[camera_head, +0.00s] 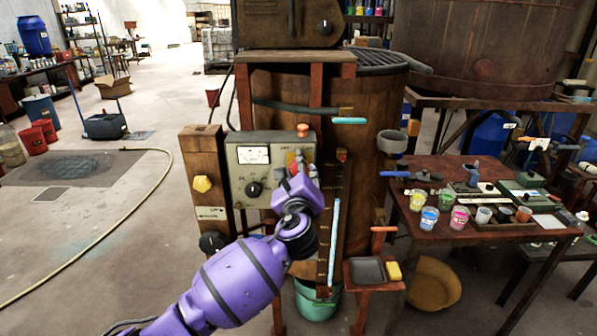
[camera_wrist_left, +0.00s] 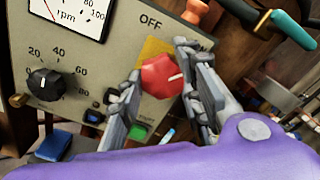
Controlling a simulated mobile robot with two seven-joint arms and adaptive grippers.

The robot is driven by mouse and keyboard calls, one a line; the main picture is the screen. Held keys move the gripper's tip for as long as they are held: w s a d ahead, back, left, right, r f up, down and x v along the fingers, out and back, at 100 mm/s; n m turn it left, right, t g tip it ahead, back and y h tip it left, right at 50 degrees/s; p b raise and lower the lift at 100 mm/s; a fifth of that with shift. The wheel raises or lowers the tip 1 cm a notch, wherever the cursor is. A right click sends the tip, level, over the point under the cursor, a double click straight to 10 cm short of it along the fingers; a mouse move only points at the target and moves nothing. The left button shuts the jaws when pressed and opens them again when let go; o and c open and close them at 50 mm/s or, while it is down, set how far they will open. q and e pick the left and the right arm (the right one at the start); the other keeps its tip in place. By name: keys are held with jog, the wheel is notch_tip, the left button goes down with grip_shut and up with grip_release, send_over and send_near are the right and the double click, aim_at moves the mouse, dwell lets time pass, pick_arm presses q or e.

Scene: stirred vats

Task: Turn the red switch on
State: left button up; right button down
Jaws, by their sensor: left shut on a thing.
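The red switch (camera_wrist_left: 163,77) is a faceted knob with a white line on it, seen in the left wrist view on the grey control panel (camera_wrist_left: 110,50). A yellow plate (camera_wrist_left: 151,48) lies behind it and "OFF" is printed above. The line points right and slightly up in that view. My left gripper (camera_wrist_left: 166,72) is shut on the red switch, one finger on each side. In the head view my left gripper (camera_head: 298,172) reaches the right part of the panel (camera_head: 240,172) and mostly hides the switch. My right gripper is not in view.
A black dial (camera_wrist_left: 44,86) and rpm meter (camera_wrist_left: 70,12) are left of the switch. An orange knob (camera_head: 303,130) tops the panel. A yellow knob (camera_head: 202,184) is on the post at left. A table (camera_head: 408,215) with paint cups stands right. Open floor lies left.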

pick_arm(q)
jog(key=shift+a+f+m, duration=0.15)
jog(key=shift+f+m, duration=0.15)
jog(key=shift+f, duration=0.3)
jog(key=o, duration=1.1)
jog(key=shift+r, duration=0.2)
jog(key=shift+r, duration=0.15)
jog(key=s, duration=1.2)
